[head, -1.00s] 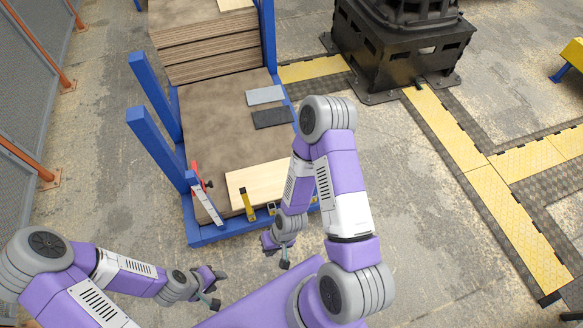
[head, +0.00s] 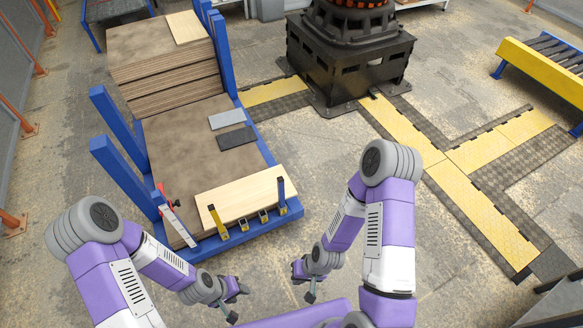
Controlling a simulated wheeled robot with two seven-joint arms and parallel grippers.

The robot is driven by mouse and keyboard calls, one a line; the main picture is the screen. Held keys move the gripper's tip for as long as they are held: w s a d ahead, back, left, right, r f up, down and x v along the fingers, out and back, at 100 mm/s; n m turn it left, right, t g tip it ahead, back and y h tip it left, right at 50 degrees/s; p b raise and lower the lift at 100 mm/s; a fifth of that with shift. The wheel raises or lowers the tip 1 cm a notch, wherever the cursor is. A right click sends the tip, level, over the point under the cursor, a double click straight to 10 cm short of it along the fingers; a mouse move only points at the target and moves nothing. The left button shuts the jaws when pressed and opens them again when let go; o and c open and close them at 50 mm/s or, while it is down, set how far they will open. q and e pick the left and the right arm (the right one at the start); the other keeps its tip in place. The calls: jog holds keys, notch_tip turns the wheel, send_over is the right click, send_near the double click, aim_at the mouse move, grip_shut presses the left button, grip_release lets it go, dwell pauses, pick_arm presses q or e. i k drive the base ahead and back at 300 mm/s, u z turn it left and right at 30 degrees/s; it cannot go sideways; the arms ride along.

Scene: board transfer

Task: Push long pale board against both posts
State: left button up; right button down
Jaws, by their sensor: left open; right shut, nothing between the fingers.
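The long pale board (head: 240,196) lies on the near end of the brown sheet on the blue rack, running left to right and slightly tilted. Two posts stand at its near side: a yellow one (head: 217,222) near its left end and a blue one (head: 281,194) at its right end. Whether the board touches them I cannot tell. My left gripper (head: 238,302) is open and empty, in front of the rack's near edge. My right gripper (head: 303,283) is shut and empty, to the right of the left one, in front of the rack's near right corner. Both are apart from the board.
The blue rack (head: 200,250) has tall uprights on its left. A red-and-white tool (head: 177,215) lies left of the board. Grey (head: 227,119) and dark (head: 236,138) plates lie farther back. A sheet stack (head: 165,75) is behind. Floor right of the rack is open.

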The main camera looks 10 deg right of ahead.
aim_at(232, 202)
jog(key=z, duration=1.5)
jog(key=i, duration=3.5)
jog(key=u, duration=1.85)
jog(key=i, duration=1.85)
jog(key=u, duration=3.85)
jog(key=i, duration=0.2)
jog(key=u, duration=0.25)
